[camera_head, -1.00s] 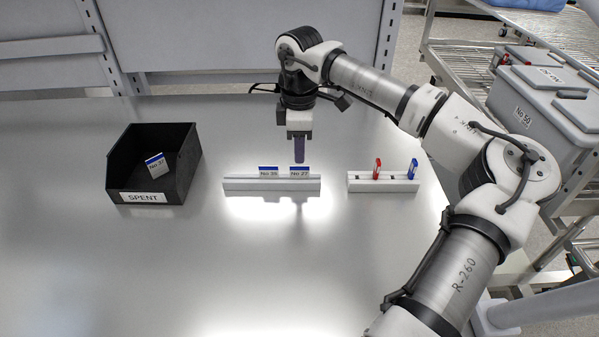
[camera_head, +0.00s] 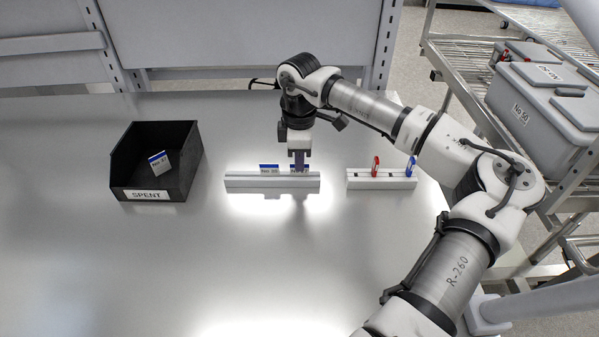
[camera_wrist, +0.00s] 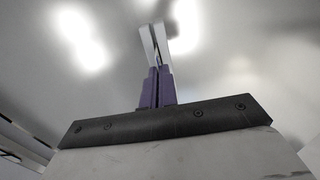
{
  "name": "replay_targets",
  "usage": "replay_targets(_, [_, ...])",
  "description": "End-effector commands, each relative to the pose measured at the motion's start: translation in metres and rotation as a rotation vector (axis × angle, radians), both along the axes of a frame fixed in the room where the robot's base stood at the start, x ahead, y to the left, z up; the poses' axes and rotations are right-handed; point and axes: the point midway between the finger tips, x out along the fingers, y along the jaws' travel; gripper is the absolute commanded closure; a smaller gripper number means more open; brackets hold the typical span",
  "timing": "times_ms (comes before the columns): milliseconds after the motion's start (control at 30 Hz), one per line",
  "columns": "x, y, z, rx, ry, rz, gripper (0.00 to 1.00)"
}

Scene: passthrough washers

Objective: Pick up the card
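Two white cards with blue top edges stand upright in a long pale rail (camera_head: 272,182). The left card (camera_head: 269,169) is clear of my gripper. The right card (camera_head: 307,168) is partly hidden behind the purple fingers of my gripper (camera_head: 299,163), which point down at its top edge. In the wrist view the two purple fingers (camera_wrist: 156,88) sit close together with a narrow gap, above the pale rail (camera_wrist: 153,45). I cannot tell whether they are closed on the right card.
A black bin (camera_head: 125,172) labelled SPENT stands at left with one blue-edged card (camera_head: 160,163) leaning inside. A shorter white rail (camera_head: 382,180) at right holds a red tag (camera_head: 375,166) and a blue tag (camera_head: 411,167). A grey lidded box (camera_head: 540,108) is on the rack. The front table is clear.

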Motion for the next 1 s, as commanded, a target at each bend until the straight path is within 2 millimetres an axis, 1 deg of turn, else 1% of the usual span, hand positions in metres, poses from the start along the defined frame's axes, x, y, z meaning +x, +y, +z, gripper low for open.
replay_targets(333, [0.000, 0.000, 0.003, 0.000, -0.001, -0.001, 1.00])
replay_targets(467, [0.001, 0.000, 0.014, -0.001, -0.003, -0.001, 1.00])
replay_targets(533, [0.001, 0.000, 0.024, -0.002, -0.003, -0.001, 1.00])
replay_targets(667, [0.001, 0.000, 0.052, -0.004, -0.006, -0.001, 1.00])
replay_targets(900, [0.001, 0.000, 0.124, -0.002, -0.005, -0.002, 1.00])
replay_targets(1000, [0.000, 0.001, 0.150, -0.001, -0.004, -0.001, 1.00])
